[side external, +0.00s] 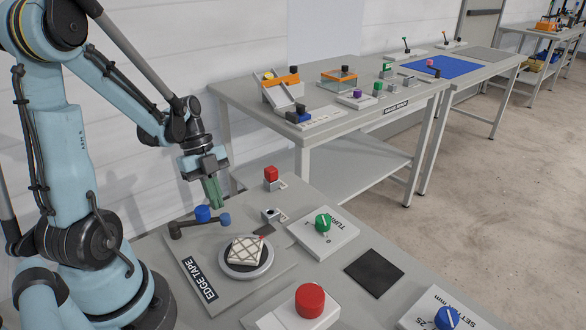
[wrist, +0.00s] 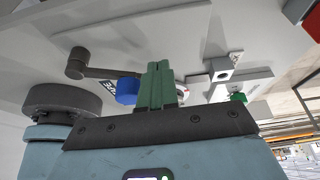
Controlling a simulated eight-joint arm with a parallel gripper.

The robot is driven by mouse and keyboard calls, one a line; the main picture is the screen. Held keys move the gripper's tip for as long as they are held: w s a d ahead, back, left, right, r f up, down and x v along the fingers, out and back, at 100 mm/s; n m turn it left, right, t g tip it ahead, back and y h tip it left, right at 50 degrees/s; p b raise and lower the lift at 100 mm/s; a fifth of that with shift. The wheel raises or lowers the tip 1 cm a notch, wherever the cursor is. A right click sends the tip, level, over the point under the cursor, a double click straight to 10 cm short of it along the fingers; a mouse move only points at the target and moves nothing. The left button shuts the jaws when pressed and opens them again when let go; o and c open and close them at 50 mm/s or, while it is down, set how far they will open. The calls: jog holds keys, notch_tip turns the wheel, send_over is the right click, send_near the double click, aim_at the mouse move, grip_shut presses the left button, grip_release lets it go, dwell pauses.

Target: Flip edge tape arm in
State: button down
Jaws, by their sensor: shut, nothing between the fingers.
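The edge tape arm (side external: 190,225) is a dark lever on the grey EDGE TAPE board (side external: 185,265). It runs from a dark pivot at left to a blue end piece at right, with a blue knob (side external: 203,213) on it. The lever also shows in the wrist view (wrist: 100,72). A quilted square (side external: 247,249) lies on a round grey turntable (side external: 233,272), to the right of and in front of the lever. My gripper (side external: 217,205) has green fingers, shut and empty, pointing down close by the blue pieces. Its fingers show in the wrist view (wrist: 158,75); whether they touch the lever I cannot tell.
Right of the board are a green TURN dial (side external: 323,223), a red block (side external: 271,174) and a small grey block with a hole (side external: 270,215). A big red button (side external: 310,300) and a blue dial (side external: 447,318) stand in front. A black mat (side external: 374,269) is clear.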

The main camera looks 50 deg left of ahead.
aim_at(201, 218)
jog(key=shift+d, duration=0.4)
jog(key=shift+d, duration=0.1)
jog(key=shift+s+d, duration=0.25)
jog(key=shift+d, duration=0.45)
jog(key=shift+s+d, duration=0.25)
jog(key=shift+d, duration=0.5)
jog(key=shift+s+d, duration=0.25)
jog(key=shift+d, duration=0.45)
